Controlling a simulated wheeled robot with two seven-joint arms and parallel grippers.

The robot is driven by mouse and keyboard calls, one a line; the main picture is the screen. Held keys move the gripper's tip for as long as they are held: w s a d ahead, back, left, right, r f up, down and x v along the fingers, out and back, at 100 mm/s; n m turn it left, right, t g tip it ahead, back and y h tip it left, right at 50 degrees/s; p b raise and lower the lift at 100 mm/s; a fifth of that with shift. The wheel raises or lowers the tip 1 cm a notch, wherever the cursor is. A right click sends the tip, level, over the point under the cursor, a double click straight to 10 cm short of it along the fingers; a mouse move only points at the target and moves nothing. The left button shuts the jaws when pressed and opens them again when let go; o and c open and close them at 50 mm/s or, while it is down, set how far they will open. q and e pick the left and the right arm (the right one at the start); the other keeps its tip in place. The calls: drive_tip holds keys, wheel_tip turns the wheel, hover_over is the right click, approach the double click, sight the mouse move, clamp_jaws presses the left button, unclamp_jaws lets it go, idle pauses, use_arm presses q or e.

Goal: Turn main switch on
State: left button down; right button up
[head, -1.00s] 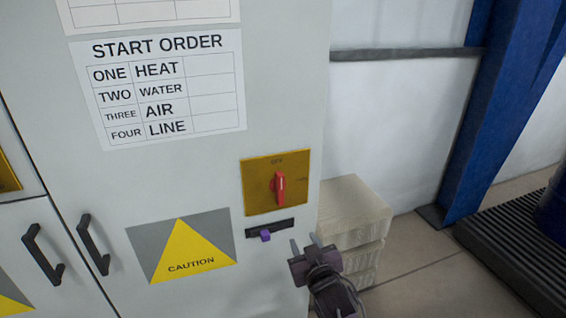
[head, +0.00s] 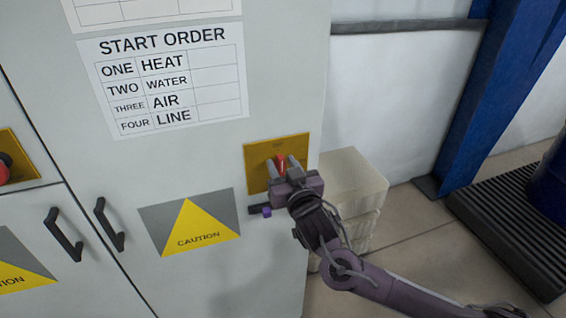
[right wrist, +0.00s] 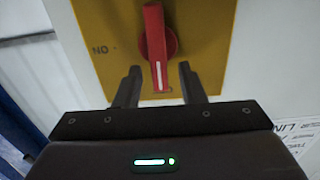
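The main switch is a red rotary handle (head: 281,164) on a yellow plate (head: 257,177) on the grey cabinet. In the head view a year-earlier look shows it upright under the "OFF" mark, which is now hard to read. In the right wrist view the handle (right wrist: 156,45) lies in line with the "OFF" side, with "NO" lettering seen inverted at left. My right gripper (head: 284,164) is open in front of the plate; in the right wrist view its fingers (right wrist: 158,84) stand either side of the handle's white-marked end, with gaps. My left gripper is not in view.
A caution sign (head: 190,226) and black door handles (head: 109,224) are at left. Pale stacked blocks (head: 352,190) stand right of the cabinet. A blue post (head: 470,120) stands farther right.

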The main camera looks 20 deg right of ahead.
drive_tip(key=shift+c, duration=0.5)
clamp_jaws()
drive_tip(key=shift+d+f+m, duration=0.1)
drive_tip(key=shift+m, duration=0.2)
drive_tip(key=shift+d+f+m+b, duration=0.15)
drive_tip(key=shift+d+f+m, duration=0.25)
drive_tip(key=shift+m, duration=2.5)
drive_tip(key=shift+d+f+m+b, duration=0.1)
drive_tip(key=shift+d+f+m, duration=0.3)
drive_tip(key=shift+m, duration=2.5)
drive_tip(key=shift+d+f+m+b, duration=0.15)
drive_tip(key=shift+d+f+m, duration=0.25)
drive_tip(key=shift+m, duration=2.5)
